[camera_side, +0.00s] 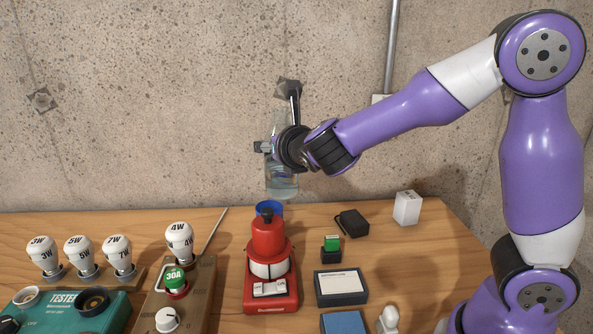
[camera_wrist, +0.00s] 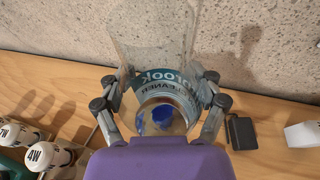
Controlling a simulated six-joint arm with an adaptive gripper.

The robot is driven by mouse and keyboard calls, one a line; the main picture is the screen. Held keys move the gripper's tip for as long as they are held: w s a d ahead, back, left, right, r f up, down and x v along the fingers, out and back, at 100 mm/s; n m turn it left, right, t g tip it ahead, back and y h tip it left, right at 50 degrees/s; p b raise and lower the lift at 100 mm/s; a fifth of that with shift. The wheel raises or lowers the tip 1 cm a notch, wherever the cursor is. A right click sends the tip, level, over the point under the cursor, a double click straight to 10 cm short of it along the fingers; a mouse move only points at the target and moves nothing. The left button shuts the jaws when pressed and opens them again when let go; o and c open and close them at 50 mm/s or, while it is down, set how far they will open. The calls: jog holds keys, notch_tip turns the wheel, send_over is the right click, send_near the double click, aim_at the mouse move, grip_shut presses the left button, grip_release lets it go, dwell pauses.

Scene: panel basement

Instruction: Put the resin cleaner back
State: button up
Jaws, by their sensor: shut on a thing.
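The resin cleaner (camera_side: 283,184) is a clear bottle with pale liquid at its bottom. My gripper (camera_side: 272,147) is shut on it and holds it in the air, nearly upright, behind and above the red device. In the wrist view the bottle (camera_wrist: 158,82) sits between both fingers of my gripper (camera_wrist: 160,105), with lettering ending in "CLEANER" on its label.
A red device (camera_side: 268,262) stands below the gripper. Several white bulbs (camera_side: 80,252), a teal tester (camera_side: 65,312) and a brown box (camera_side: 180,300) are left. A black block (camera_side: 352,223), white box (camera_side: 407,207) and dark box (camera_side: 341,287) are right. The concrete wall is close behind.

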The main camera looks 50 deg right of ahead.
jog(key=s+d+r+m+g+h, duration=0.1)
jog(key=s+d+m+g+h, duration=0.1)
jog(key=s+d+m+g, duration=0.5)
jog(key=s+d+m+g+h, duration=0.25)
jog(key=s+d, duration=0.25)
jog(key=s, duration=0.5)
jog(key=s+d+r+m+g+h, duration=0.1)
jog(key=s+d+m+g+h, duration=0.35)
jog(key=s, duration=0.45)
notch_tip(320, 180, down, 16)
jog(key=d+y, duration=0.1)
jog(key=shift+d+r+n+y, duration=0.2)
jog(key=shift+n+y, duration=0.1)
jog(key=shift+n, duration=0.1)
jog(key=shift+w+f, duration=0.1)
jog(key=shift+f, duration=0.05)
jog(key=o, duration=1.3)
